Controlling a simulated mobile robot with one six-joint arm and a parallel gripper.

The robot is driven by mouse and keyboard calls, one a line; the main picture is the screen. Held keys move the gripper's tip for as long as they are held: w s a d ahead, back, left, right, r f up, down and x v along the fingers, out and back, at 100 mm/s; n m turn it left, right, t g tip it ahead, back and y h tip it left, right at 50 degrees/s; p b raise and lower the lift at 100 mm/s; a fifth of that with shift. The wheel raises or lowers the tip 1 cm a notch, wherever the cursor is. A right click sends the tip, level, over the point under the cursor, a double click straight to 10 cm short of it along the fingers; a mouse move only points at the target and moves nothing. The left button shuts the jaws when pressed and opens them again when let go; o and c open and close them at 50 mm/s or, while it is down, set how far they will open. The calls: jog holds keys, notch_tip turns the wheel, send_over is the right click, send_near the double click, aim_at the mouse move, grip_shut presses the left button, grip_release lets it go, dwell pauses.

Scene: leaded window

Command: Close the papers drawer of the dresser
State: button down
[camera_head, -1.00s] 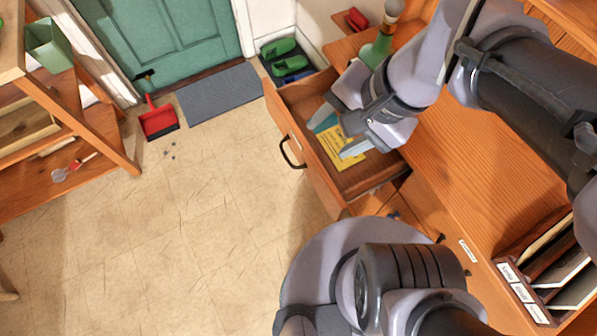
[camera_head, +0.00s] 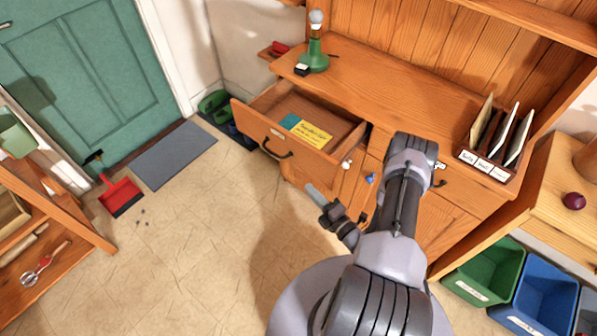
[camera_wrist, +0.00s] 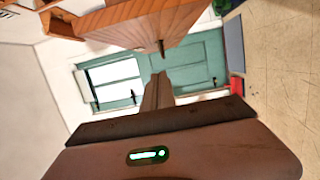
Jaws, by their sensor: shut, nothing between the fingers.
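The papers drawer (camera_head: 252,122) of the dresser stands pulled out in the head view, with its dark handle (camera_head: 276,152) on the front. A yellow paper (camera_head: 305,132) and a teal paper (camera_head: 289,121) lie inside. My gripper (camera_head: 312,190) is shut and empty, low in front of the dresser, to the right of and below the drawer front in the picture. The wrist view shows my shut fingers (camera_wrist: 158,76) at the middle, apart from a wooden panel (camera_wrist: 115,24), seemingly the drawer, above them.
A green lamp (camera_head: 314,58) and a letter rack (camera_head: 492,152) stand on the dresser top. Green and blue bins (camera_head: 548,300) stand at the right. A red dustpan (camera_head: 120,195) lies near the grey mat (camera_head: 173,154).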

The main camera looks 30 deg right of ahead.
aim_at(303, 166)
jog(key=w+d+b, duration=0.1)
jog(key=w, duration=0.2)
jog(key=w+d+b, duration=0.1)
jog(key=w, duration=0.2)
jog(key=w+b, duration=0.1)
jog(key=w, duration=0.3)
jog(key=shift+d+b, duration=0.3)
jog(key=shift+d, duration=0.1)
